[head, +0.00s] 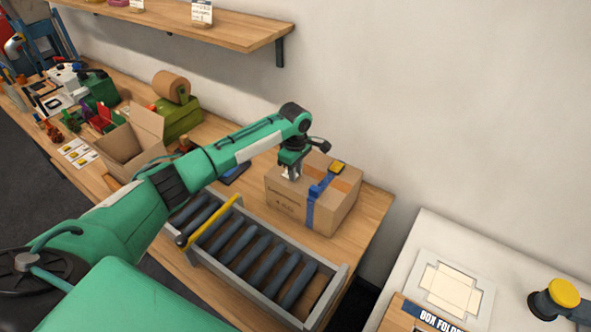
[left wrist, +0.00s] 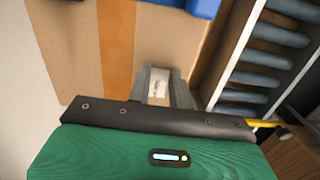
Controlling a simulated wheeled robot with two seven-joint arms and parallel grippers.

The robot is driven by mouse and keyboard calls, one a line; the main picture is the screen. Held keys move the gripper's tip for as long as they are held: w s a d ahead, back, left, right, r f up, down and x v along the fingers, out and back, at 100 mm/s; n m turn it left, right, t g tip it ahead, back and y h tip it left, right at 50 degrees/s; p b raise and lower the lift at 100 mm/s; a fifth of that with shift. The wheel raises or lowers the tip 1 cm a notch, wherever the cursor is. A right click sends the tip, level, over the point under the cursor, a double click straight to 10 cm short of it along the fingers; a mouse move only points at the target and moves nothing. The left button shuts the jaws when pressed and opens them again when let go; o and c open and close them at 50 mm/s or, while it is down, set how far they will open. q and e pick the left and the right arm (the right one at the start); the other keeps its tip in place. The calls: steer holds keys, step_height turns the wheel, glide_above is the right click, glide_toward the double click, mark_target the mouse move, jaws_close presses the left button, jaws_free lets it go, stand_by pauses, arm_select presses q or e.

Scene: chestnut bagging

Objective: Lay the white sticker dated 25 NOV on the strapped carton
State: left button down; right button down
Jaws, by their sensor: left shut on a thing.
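The strapped carton (head: 338,208) stands on the bench past the roller conveyor. A blue strap (head: 312,207) with a yellow buckle (head: 337,168) runs over it. My left gripper (head: 291,174) points down at the left part of the carton's top, and also shows in the left wrist view (left wrist: 164,90). It is shut on a small white sticker (left wrist: 159,88), whose date is too small to read. The sticker is over the bare cardboard beside the orange tape (left wrist: 118,50); I cannot tell whether it touches. My right gripper is out of view.
The roller conveyor (head: 192,252) with a yellow bar lies in front of the carton. Several white cards (head: 78,153) and an open box (head: 122,148) are at the left. A shelf (head: 215,32) hangs above. A white table stands at the right.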

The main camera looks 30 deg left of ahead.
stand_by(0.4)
arm_select(q)
steer(key=c, duration=1.2)
jaws_free()
steer(key=shift+r+p, duration=1)
steer(key=shift+p, duration=0.4)
step_height(320, 180, up, 5)
steer(key=p, duration=0.6)
